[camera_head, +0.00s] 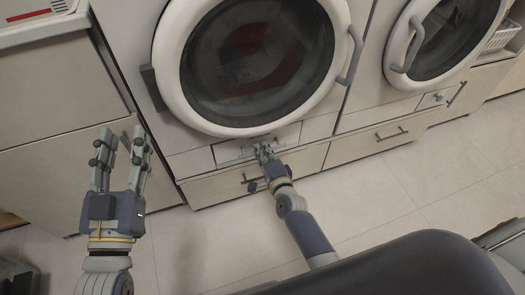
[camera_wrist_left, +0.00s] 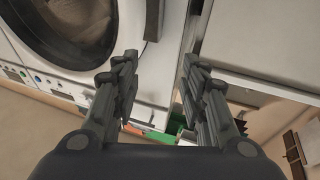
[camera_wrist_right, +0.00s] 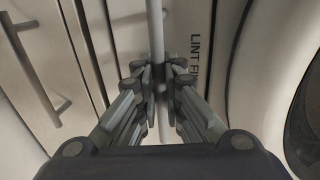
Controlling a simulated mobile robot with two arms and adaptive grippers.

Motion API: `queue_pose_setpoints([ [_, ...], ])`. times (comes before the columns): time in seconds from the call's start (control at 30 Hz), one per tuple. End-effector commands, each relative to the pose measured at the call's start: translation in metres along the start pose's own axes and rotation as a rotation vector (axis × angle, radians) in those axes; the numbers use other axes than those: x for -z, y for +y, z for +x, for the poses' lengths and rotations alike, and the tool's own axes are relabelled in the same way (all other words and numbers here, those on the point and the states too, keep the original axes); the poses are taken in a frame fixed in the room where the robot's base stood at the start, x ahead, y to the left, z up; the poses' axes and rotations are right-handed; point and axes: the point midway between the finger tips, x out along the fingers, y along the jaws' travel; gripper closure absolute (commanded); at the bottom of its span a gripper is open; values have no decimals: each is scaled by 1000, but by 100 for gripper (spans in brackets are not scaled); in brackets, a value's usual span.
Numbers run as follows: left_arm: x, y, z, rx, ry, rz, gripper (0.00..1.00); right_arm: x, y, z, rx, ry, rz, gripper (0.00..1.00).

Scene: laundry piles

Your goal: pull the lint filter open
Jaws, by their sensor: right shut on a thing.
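The lint filter (camera_head: 288,136) is a pale panel low on the left machine, just under its round door. Its grey bar handle (camera_wrist_right: 156,25) runs between my right fingers in the right wrist view, beside the printed label "LINT FI" (camera_wrist_right: 195,55), whose rest is hidden. My right gripper (camera_head: 265,150) is shut on this handle; it also shows in the right wrist view (camera_wrist_right: 161,75). I cannot tell whether the filter sits flush or out a little. My left gripper (camera_head: 121,140) is open and empty in front of the cabinet left of the machine; it also shows in the left wrist view (camera_wrist_left: 158,62).
The left machine's round door (camera_head: 257,65) is shut, with a grey handle (camera_head: 352,55). A drawer with a bar handle (camera_head: 250,181) lies below the filter. A second machine (camera_head: 440,40) stands right, with another drawer (camera_head: 375,140) underneath. The tiled floor (camera_head: 400,205) in front is clear.

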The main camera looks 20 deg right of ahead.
Motion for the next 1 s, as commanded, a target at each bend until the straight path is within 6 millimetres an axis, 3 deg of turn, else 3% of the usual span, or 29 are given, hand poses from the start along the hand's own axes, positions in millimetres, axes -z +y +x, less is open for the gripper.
queue_pose_setpoints([
  [0.2, -5, -1, 0, 1, -33, 0, 60, 0, 1, -6, -1, 0, -1, 100],
  [0.47, -52, -7, -12, 16, -291, 6, 60, 0, 7, -37, -5, -1, -2, 100],
  [0.7, -107, -16, -51, 37, -627, 9, 60, 0, 16, -83, -6, -2, -2, 100],
  [1.0, -149, -24, -111, 59, -964, 7, 60, 0, 27, -138, -5, -2, -2, 100],
])
